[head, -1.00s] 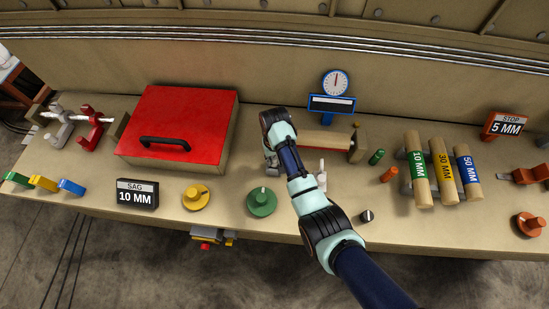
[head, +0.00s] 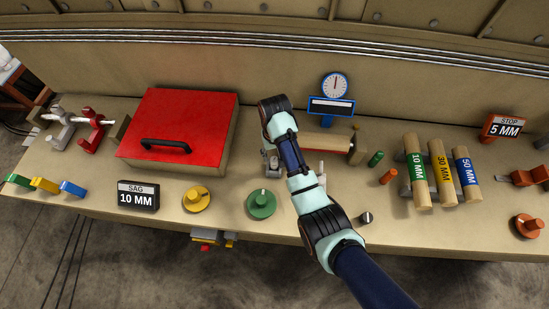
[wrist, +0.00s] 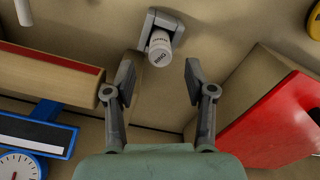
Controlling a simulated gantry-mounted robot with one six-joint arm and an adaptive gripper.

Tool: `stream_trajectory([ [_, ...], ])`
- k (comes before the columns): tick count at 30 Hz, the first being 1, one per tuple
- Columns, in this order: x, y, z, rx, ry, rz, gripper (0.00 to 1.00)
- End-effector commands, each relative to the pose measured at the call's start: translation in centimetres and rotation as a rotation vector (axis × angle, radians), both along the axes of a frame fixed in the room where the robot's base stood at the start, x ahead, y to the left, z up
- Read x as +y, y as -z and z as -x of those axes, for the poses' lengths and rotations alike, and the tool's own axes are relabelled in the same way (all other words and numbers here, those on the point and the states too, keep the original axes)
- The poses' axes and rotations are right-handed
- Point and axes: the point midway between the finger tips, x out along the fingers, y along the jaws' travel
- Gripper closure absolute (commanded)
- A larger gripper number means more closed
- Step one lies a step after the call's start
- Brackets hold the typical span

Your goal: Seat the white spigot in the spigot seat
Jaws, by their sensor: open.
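A short white cylinder with dark lettering, which looks like the white spigot (wrist: 160,50), stands at a grey bracket (wrist: 152,18) in the wrist view. I cannot tell whether the bracket is the spigot seat or whether the spigot sits fully in it. My gripper (wrist: 158,82) is open and empty, with its fingertips apart on either side of the line to the spigot, just short of it. No finger visibly touches it. In the head view my arm hides most of this spot, and only a grey part (head: 268,165) shows beside the wrist.
A red-lidded box (head: 190,115) with a black handle stands close on the left; its side also shows in the wrist view (wrist: 285,125). A wooden roller (head: 328,141) and a blue-framed dial gauge (head: 334,88) stand on the right. Green (head: 261,203) and yellow (head: 195,198) knobs are in front.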

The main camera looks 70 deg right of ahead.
Motion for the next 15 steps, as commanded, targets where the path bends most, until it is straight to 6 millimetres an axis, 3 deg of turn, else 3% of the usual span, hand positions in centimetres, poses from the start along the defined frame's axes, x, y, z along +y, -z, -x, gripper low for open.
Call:
stream_trajectory([
  [3,-0.1,-3.1,-0.1,-0.002,0.0,0.003,0.45],
  [7,-0.1,-5.5,0.0,-0.001,0.0,0.001,0.45],
  [15,0.0,-6.4,0.0,0.001,0.0,-0.001,0.45],
])
